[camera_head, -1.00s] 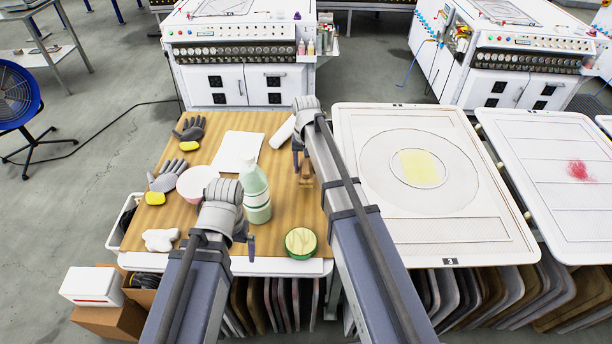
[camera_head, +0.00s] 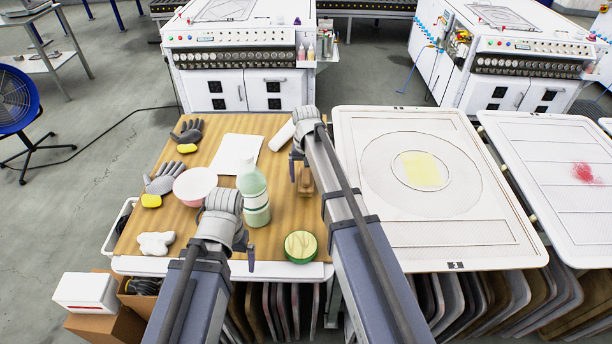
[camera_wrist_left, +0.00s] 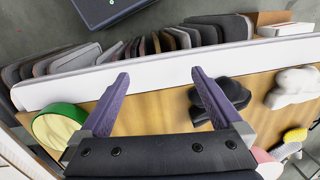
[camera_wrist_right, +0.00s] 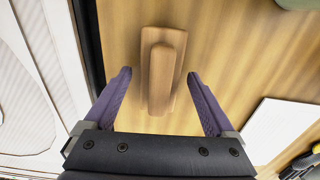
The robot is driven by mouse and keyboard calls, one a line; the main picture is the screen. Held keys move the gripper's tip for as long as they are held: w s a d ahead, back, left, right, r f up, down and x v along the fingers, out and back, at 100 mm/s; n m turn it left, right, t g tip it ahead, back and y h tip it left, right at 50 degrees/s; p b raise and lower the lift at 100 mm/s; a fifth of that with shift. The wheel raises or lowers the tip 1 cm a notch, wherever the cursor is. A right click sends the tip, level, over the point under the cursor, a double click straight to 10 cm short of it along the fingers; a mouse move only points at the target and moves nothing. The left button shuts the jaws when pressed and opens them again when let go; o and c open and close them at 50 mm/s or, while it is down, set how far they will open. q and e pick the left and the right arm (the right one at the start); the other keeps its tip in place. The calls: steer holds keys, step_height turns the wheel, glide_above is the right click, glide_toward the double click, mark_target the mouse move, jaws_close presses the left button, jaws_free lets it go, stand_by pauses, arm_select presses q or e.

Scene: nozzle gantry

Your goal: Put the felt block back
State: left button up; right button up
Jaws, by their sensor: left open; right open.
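A wooden block with a raised grip bar, seemingly the felt block (camera_wrist_right: 165,40), lies on the wooden table in the right wrist view. It also shows at the table's right side in the head view (camera_head: 305,182). Any felt under it is hidden. My right gripper (camera_wrist_right: 159,75) is open above it, one finger on either side of the bar, with visible gaps. My left gripper (camera_wrist_left: 160,76) is open and empty over the table's front edge. In the head view it is near the green bottle (camera_head: 254,195) and the round green tin (camera_head: 300,246).
A framed screen (camera_head: 450,235) stands close on the right.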

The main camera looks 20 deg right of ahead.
mark_target(306, 173)
arm_select(q)
steer(key=shift+r, duration=0.1)
step_height(306, 173, up, 12)
steer(key=p, duration=1.2)
arm_select(e)
step_height(306, 173, up, 12)
steer(key=shift+r, duration=0.15)
arm_select(q)
step_height(306, 173, down, 12)
steer(key=b, duration=1.2)
arm_select(e)
step_height(306, 173, down, 12)
steer(key=shift+f, duration=0.15)
arm_select(q)
steer(key=shift+r, duration=0.15)
arm_select(e)
steer(key=shift+r, duration=0.25)
